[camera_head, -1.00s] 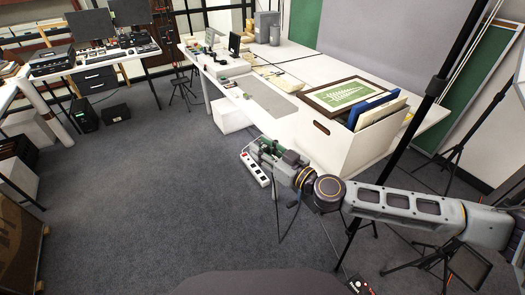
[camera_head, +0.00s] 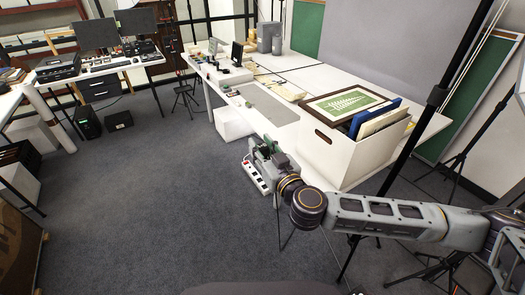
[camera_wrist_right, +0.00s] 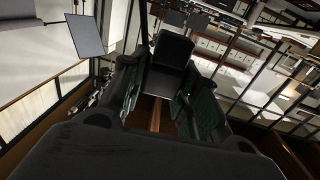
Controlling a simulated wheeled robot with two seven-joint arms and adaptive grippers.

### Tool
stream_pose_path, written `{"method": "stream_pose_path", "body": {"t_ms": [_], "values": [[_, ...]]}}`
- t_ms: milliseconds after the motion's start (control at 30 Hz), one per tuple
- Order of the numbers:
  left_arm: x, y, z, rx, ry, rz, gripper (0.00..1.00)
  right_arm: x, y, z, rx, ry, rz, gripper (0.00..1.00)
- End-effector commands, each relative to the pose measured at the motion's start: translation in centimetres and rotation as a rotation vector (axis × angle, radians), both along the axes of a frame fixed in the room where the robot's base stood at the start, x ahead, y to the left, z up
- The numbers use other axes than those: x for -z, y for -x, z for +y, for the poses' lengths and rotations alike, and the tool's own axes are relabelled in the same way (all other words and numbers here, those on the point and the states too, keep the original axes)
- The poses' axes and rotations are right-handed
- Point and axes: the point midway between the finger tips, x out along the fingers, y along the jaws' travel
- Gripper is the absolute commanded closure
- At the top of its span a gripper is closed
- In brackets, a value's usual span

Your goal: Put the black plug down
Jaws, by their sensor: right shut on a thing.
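My right gripper (camera_head: 262,148) reaches in from the right in the head view, in front of the white table's front edge. It is shut on a dark block, which I take to be the black plug (camera_wrist_right: 170,62). In the right wrist view the plug stands between the two green-lined fingers. In the head view the plug is too small to make out. A white power strip (camera_head: 256,180) with dark sockets shows just below the gripper; I cannot tell the height between them. My left gripper is not in view.
A white table (camera_head: 222,78) holds a grey mat (camera_head: 270,103) and small items. A white box (camera_head: 340,155) with framed pictures stands at its near end, close to my arm. Stand legs and a black pole (camera_head: 424,118) are at the right. Grey carpet (camera_head: 140,200) is clear at left.

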Motion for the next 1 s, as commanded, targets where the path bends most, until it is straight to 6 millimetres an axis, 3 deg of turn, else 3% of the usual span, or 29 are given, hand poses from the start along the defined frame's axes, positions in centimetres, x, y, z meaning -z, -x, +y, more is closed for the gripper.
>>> {"method": "stream_pose_path", "body": {"t_ms": [1000], "values": [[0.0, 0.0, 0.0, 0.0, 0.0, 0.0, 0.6, -3.9, -0.8, 0.9, 0.355, -0.003, -0.001, 0.93]]}}
